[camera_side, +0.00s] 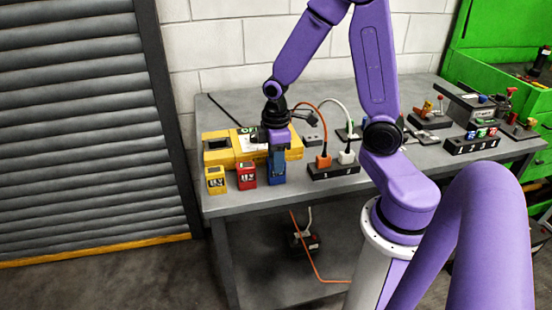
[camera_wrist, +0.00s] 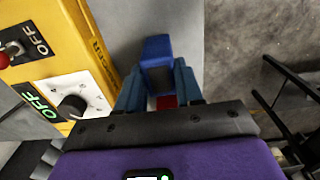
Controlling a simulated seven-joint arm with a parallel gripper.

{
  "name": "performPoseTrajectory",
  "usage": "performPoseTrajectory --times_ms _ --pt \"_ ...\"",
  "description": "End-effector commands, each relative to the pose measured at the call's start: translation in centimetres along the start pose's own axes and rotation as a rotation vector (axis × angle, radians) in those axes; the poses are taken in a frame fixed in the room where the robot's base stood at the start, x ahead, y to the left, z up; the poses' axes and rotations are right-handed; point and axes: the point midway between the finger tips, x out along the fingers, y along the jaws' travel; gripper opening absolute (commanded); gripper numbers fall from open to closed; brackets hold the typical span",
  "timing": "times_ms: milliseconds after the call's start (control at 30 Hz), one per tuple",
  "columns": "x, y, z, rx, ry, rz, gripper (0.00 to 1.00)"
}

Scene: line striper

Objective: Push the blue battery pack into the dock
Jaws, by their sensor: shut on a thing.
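The blue battery pack (camera_side: 278,168) stands near the front edge of the grey table, in front of the yellow machine (camera_side: 290,148). My gripper (camera_side: 277,150) reaches down from above and is shut on the pack. In the wrist view, the blue pack (camera_wrist: 158,50) lies between the two fingers of my gripper (camera_wrist: 159,90). A small red patch (camera_wrist: 167,102) shows between the fingers, close to the pack. I cannot make out the dock for certain; my gripper and the pack hide part of the machine's front. I cannot tell whether the pack touches the table.
A red pack (camera_side: 247,176) and a yellow pack (camera_side: 215,180) stand left of the blue one. A black power strip (camera_side: 333,171) with orange and white plugs lies to its right. The machine's panel carries a dial (camera_wrist: 73,106) and a red switch (camera_wrist: 5,60).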

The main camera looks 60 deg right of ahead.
Motion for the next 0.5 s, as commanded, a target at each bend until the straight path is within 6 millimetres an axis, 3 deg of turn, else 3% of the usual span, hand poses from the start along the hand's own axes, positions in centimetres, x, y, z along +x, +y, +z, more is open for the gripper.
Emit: performPoseTrajectory --times_ms 500 --pt "-0.93 0.04 -0.04 0.0 0.002 0.001 0.09"
